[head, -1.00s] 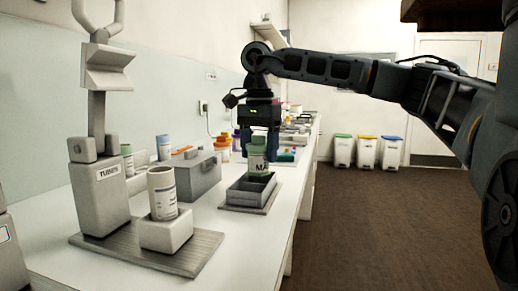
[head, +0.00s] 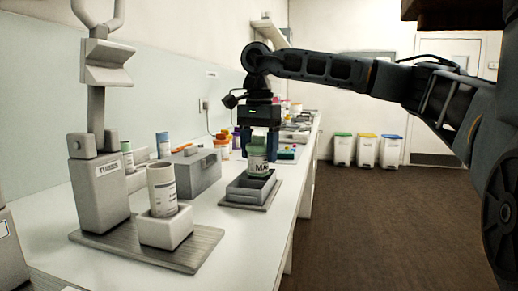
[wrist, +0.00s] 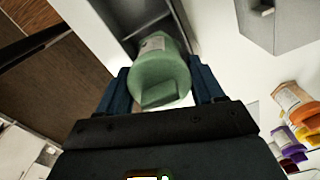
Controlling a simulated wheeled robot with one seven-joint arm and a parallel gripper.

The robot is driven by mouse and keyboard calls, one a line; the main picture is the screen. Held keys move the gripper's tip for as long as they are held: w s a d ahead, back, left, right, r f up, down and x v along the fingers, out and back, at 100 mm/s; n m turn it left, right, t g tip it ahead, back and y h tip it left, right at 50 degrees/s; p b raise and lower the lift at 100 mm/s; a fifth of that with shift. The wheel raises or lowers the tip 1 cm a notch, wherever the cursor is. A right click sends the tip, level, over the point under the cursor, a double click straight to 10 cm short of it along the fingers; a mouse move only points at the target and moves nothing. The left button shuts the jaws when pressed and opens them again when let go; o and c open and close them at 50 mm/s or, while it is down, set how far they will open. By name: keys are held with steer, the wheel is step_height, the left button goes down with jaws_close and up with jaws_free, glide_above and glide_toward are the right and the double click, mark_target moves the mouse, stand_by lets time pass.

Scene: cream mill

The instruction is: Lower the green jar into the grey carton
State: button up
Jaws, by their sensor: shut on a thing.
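The green jar (head: 257,160) with a pale label hangs upright in the head view. My gripper (head: 259,145) points down and is shut around its upper part. The grey carton (head: 243,199) is a low open box with a divider, on a flat base on the bench. The jar's lower end is at the carton's far part; whether it is inside the rim is hard to tell. In the wrist view the jar (wrist: 160,75) sits between both fingers and hides part of the carton (wrist: 128,22).
A grey box (head: 195,172) stands left of the carton. A white cup-like container (head: 162,188) sits in a block in front of a dispenser (head: 97,192). Colourful jars (wrist: 292,103) stand on the bench behind. Bins (head: 366,150) stand on the floor at the back.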

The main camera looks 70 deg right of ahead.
mark_target(259, 161)
steer(key=shift+f+b, duration=0.5)
steer(key=shift+f, duration=0.4)
steer(key=shift+f, duration=0.35)
steer(key=shift+f+b, duration=0.25)
steer(key=shift+b, duration=0.05)
stand_by(0.9)
steer(key=o, duration=0.9)
steer(key=shift+f, duration=0.1)
steer(key=shift+c, duration=0.2)
steer(key=shift+r+p, duration=2.05)
steer(key=shift+r, duration=1.1)
